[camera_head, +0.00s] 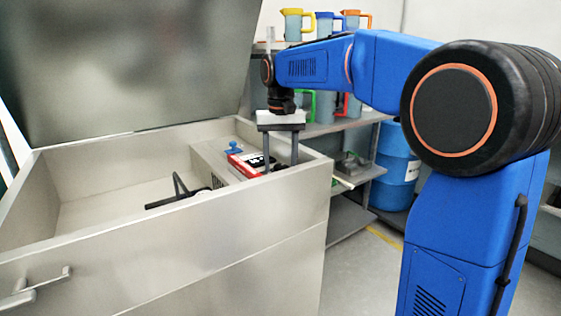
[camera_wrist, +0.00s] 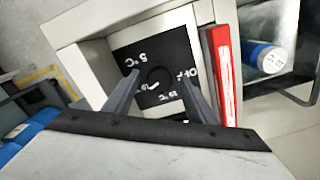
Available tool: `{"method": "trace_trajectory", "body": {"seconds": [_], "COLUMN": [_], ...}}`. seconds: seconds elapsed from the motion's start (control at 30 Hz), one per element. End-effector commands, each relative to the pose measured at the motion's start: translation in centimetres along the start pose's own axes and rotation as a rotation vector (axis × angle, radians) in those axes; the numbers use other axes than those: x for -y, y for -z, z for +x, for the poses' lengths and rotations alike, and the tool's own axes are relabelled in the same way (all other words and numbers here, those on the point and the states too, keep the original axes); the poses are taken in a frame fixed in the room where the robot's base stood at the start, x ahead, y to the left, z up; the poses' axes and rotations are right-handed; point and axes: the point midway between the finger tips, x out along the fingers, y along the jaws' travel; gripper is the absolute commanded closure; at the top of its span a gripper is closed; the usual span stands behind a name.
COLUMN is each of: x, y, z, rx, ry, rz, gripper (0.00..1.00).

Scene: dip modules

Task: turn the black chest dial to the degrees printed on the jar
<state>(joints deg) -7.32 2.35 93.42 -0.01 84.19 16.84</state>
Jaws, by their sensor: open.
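The black dial (camera_wrist: 160,76) sits in the middle of a black panel (camera_wrist: 125,52) on the chest (camera_head: 256,215). White marks around it read 5°C, OFF and what looks like 15°C; its pointer's setting is too small to read surely. My gripper (camera_wrist: 161,76) is open, its fingers pointing down on either side of the dial, apparently not touching it. In the head view my gripper (camera_head: 279,162) stands over the chest's right end, and a finger partly hides the panel. A blue and white cylinder (camera_wrist: 265,57), perhaps the jar, lies in the chest; its print is not legible.
A red block with a white face (camera_wrist: 221,75) stands beside the panel, close to one finger. A small blue object (camera_head: 233,148) sits on the inner ledge. A black handle-like bar (camera_head: 178,196) lies in the chest. The lid (camera_head: 130,65) is raised. Shelves with jugs stand behind.

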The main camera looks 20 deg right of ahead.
Motion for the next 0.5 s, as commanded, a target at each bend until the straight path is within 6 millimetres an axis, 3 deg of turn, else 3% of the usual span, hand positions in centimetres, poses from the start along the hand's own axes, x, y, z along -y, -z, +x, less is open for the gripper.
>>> {"method": "trace_trajectory", "body": {"seconds": [0.27,0.5], "x": [0.0,0.0], "y": [0.1,0.1], "z": [-1.7,-6.3], "rx": [-0.002,-0.003], "ry": [0.001,0.001], "rz": [0.0,0.0], "gripper": [0.49,0.49]}}
